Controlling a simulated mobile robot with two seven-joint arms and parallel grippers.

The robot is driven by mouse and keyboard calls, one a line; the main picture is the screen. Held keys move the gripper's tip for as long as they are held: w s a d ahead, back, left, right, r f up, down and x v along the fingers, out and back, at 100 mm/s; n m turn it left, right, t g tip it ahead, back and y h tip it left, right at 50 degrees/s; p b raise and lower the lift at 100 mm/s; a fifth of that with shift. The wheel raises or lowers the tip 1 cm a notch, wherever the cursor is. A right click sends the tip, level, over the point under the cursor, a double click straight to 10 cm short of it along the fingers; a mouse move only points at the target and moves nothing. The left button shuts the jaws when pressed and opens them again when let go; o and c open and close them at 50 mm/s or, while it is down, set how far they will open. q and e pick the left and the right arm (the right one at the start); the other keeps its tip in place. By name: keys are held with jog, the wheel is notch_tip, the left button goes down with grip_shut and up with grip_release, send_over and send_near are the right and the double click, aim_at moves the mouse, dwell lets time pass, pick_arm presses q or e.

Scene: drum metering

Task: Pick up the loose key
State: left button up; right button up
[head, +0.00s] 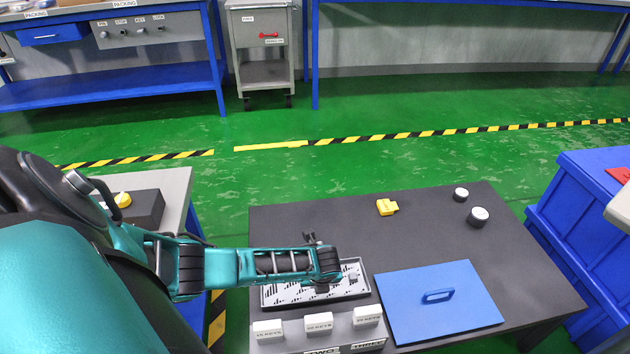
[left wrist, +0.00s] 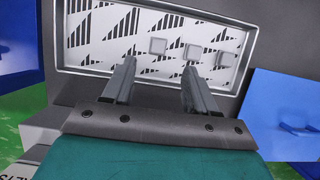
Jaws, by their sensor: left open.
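A shallow tray (left wrist: 250,32) with a striped, light floor lies in front of my left gripper (left wrist: 157,75); it also shows in the head view (head: 268,298). Several small pale square pieces like keys lie in it, among them one at the left (left wrist: 157,46), one in the middle (left wrist: 193,52) and one at the right (left wrist: 221,60). I cannot tell which is the loose key. My left gripper is open and empty, its fingers reaching over the tray's near rim, apart from the pieces. In the head view my arm hides part of the tray. My right gripper is not in view.
White labelled blocks (head: 318,322) stand on a grey stand at the table's near side. A blue panel with a handle (head: 438,296) lies right of the tray. A yellow object (head: 387,207) and two round pieces (head: 478,217) sit further back. The table's back left is clear.

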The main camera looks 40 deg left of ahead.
pick_arm(q)
jog(key=shift+w+a+f, duration=0.15)
jog(key=shift+a+f, duration=0.05)
jog(key=shift+f, duration=0.4)
jog(key=b+x, duration=0.3)
jog(key=x, duration=0.1)
jog(key=shift+a+f+b, duration=0.1)
jog(key=shift+a+b, duration=0.1)
jog(key=shift+b, duration=0.1)
jog(key=shift+w+a+f, duration=0.1)
jog(key=shift+f, duration=0.1)
jog(key=shift+c, duration=0.4)
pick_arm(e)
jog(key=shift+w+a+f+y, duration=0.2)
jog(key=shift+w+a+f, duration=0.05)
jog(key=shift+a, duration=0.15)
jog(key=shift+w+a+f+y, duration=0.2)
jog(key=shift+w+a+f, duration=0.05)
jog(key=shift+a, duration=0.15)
pick_arm(q)
grip_shut()
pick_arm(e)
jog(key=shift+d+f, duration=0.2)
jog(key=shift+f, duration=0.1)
pick_arm(q)
jog(key=shift+r, duration=0.15)
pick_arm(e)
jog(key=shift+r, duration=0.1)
